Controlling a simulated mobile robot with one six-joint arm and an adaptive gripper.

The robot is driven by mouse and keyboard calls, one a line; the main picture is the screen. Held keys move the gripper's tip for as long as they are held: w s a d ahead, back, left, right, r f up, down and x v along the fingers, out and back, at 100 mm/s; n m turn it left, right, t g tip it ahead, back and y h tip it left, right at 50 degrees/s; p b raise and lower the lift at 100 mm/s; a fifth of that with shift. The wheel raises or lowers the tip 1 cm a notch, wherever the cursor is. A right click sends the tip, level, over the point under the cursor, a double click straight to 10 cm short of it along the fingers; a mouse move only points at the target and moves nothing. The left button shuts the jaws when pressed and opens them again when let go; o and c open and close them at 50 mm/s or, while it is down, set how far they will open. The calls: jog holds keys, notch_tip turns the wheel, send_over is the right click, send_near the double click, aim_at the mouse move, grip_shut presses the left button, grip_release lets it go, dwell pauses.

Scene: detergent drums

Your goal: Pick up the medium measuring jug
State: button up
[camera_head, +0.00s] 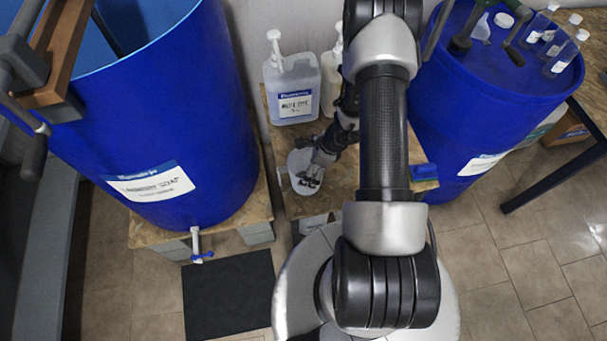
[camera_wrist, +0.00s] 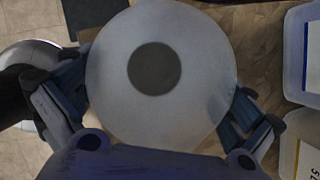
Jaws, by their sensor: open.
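A whitish, translucent measuring jug (camera_head: 298,160) stands on the wooden board between the two blue drums in the head view. My gripper (camera_head: 312,181) is over it and hides part of it. In the wrist view the jug (camera_wrist: 205,75) fills the middle as a large pale round shape with a dark disc at its centre. My gripper (camera_wrist: 163,90) is open there, with one finger on each side of the jug. I cannot tell whether the fingers touch it. No size marking on the jug is readable.
A labelled clear canister (camera_head: 293,90) stands behind the jug, with another pump bottle (camera_head: 331,82) beside it. A blue drum (camera_head: 190,110) is close on the left, with a tap low on its front. Another blue drum (camera_head: 455,120) is on the right, with small bottles on its lid.

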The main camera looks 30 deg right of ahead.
jog(key=shift+w+a+f+b, duration=0.3)
jog(key=shift+w+a+f, duration=0.15)
jog(key=shift+a+f, duration=0.1)
jog(key=c, duration=0.7)
jog(key=shift+r, duration=0.1)
